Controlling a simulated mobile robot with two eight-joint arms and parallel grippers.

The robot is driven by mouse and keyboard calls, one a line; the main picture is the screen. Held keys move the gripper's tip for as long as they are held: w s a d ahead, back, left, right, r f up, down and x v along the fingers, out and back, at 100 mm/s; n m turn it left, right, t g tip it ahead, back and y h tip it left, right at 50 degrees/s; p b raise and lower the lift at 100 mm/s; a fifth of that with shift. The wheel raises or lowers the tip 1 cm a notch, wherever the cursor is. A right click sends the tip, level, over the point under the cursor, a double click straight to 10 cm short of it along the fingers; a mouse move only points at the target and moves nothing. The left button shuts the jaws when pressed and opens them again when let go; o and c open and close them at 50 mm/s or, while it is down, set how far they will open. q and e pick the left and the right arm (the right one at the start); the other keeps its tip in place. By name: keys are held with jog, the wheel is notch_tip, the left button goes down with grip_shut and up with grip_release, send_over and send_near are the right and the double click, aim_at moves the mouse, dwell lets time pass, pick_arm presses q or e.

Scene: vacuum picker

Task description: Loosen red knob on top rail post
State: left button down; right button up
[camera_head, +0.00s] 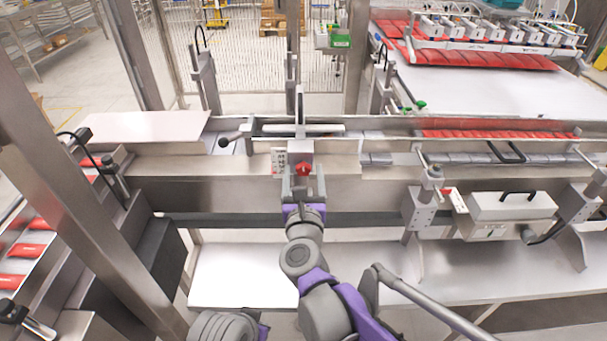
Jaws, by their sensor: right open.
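A small red knob (303,169) sits on the front of a metal post block (301,147) at the middle of the conveyor rail. My right gripper (303,180) reaches up to it from below, with its fingers open to either side just below or around the knob. I cannot tell whether the fingers touch it. The gripper hides the lower part of the block. Only a grey link of my left arm shows at the bottom edge; its gripper is out of view.
A second red knob (447,191) is on a post to the right, beside a grey box with a black handle (517,197). A black ball-ended lever (226,141) sticks out left of the block. Red packs (500,134) lie on the conveyor. A steel frame post (85,190) stands at left.

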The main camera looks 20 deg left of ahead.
grip_shut()
